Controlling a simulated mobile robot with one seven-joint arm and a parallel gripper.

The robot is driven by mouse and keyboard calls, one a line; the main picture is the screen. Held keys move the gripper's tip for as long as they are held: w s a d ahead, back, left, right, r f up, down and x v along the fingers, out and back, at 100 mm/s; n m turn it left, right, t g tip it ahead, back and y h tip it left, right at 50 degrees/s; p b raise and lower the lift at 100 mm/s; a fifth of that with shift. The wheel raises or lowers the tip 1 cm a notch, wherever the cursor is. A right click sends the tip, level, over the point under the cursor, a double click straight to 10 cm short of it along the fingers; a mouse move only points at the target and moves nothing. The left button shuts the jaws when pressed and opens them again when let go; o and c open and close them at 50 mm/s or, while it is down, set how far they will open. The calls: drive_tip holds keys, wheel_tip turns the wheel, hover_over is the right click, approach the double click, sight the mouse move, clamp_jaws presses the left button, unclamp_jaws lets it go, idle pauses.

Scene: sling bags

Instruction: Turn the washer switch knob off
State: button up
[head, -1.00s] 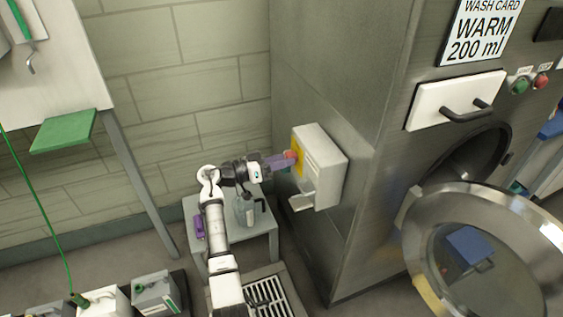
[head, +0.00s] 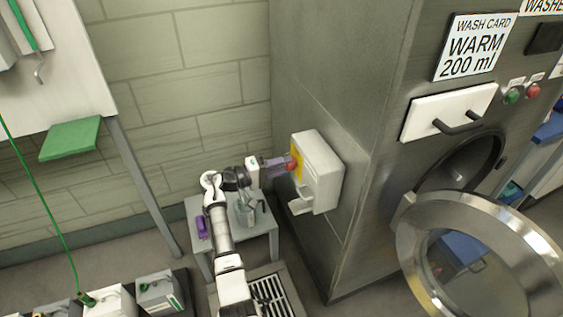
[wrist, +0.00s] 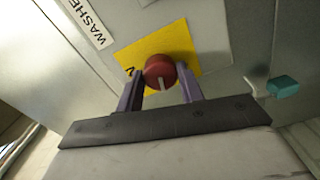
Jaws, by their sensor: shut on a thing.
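The washer switch knob is a round red knob (wrist: 159,72) with a pale pointer line, on a yellow plate (wrist: 185,47). It also shows in the head view (head: 291,162), on the side of a light grey switch box (head: 321,168) fixed to the washer's side wall. In the wrist view the pointer line points down toward my gripper. My gripper (wrist: 160,85) is shut on the knob, with one purple finger at each side of it. In the head view my gripper (head: 278,166) reaches the knob from the left.
The washer (head: 385,140) stands right of the box, its round door (head: 412,255) open. A small grey table (head: 264,226) with a jug (head: 248,213) and a purple object (head: 202,227) is below my arm. A teal block (wrist: 283,86) shows right of the knob.

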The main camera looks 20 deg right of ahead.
drive_tip(key=shift+n+p, duration=0.65)
drive_tip(key=shift+n, duration=0.45)
drive_tip(key=o, duration=1)
drive_tip(key=a+b, duration=0.3)
drive_tip(key=a, duration=1.1)
drive_tip(key=shift+s+b, duration=0.2)
drive_tip(key=shift+b, duration=0.2)
